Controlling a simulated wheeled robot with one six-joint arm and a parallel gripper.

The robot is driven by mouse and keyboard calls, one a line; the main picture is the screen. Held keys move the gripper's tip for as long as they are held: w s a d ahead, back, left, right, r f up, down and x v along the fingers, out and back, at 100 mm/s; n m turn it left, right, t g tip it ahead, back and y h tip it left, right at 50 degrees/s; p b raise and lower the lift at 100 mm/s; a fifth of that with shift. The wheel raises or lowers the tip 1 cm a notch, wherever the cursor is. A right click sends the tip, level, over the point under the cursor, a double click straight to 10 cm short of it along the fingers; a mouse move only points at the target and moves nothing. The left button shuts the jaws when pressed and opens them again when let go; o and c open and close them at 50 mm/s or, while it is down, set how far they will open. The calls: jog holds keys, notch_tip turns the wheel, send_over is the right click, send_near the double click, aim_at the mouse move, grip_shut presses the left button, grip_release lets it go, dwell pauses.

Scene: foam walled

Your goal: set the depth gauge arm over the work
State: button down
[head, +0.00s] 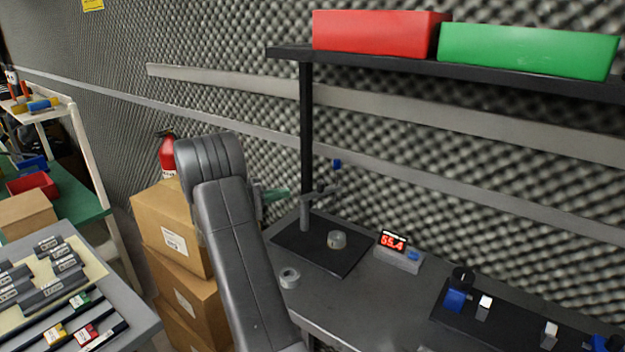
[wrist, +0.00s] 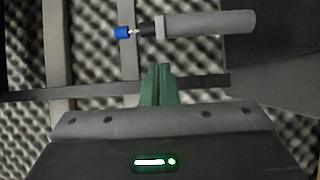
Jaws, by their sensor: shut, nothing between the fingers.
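The depth gauge stands on a black base plate (head: 330,260). A blue knob (head: 336,164) sits above the arm's far end. The work, a small grey round piece (head: 337,240), rests on the plate right of the post. My gripper (head: 285,193) has green fingers, shut and empty, left of the post top. In the wrist view my fingers (wrist: 158,70) point toward the post (wrist: 215,23) and blue knob (wrist: 124,32), apart from them. The gauge arm is seen nearly end-on there.
A readout (head: 400,252) showing red digits stands right of the plate. A grey ring (head: 289,278) lies at the bench's front left. A dark fixture strip (head: 500,325) with small blocks is at right. A black upright and shelf (head: 480,66) with red and green boxes rise behind.

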aim_at(321, 188)
jog(key=p+x, duration=0.1)
jog(key=x, duration=1)
jog(key=shift+w+f+p, duration=0.2)
jog(key=shift+w+p, duration=0.15)
jog(key=shift+p, duration=0.05)
